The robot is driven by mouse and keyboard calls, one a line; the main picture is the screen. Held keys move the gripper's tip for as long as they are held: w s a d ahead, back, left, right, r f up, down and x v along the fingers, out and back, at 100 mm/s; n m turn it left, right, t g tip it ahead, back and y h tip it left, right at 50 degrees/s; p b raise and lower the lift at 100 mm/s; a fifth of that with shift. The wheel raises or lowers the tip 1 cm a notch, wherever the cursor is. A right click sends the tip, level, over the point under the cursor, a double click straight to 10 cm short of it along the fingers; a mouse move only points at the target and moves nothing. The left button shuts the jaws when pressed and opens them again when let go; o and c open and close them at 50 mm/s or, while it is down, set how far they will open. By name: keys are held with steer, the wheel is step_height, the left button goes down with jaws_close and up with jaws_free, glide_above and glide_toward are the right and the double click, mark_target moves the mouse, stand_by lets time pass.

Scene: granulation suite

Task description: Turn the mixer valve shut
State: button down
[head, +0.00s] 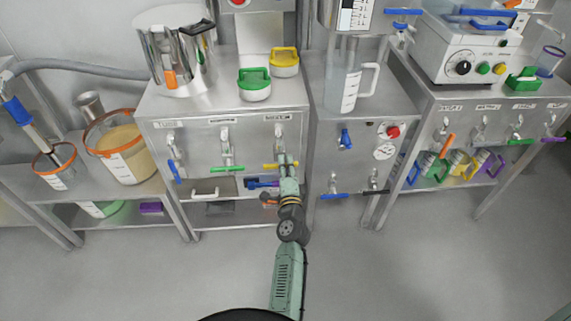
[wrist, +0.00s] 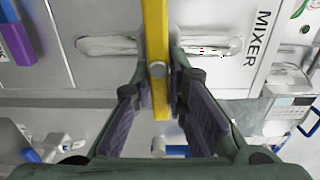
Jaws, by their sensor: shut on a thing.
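The mixer valve has a yellow lever (head: 269,165) at the right of the left cabinet's front, below a small label. In the head view the lever lies roughly level, across its silver pipe. In the wrist view the yellow lever (wrist: 156,50) runs between my fingers, parallel to the lettering of the MIXER label (wrist: 256,40). My gripper (wrist: 159,85) is shut on the lever, with a finger on each side. In the head view my gripper (head: 287,160) covers the lever's right end.
On the same panel are a blue lever (head: 174,172) hanging down and a level green lever (head: 227,169). A drawer handle (head: 205,194) and shelf lie below. The floor in front is clear.

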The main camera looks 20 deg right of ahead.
steer(key=shift+s+d+f, duration=0.1)
steer(key=shift+s+d, duration=0.05)
steer(key=shift+d, duration=0.15)
steer(key=c, duration=1.9)
jaws_free()
steer(key=o, duration=0.4)
steer(key=shift+a, duration=0.15)
steer(key=shift+c, duration=0.2)
steer(key=shift+a, duration=0.1)
steer(key=v, duration=0.7)
steer(key=shift+s, duration=0.15)
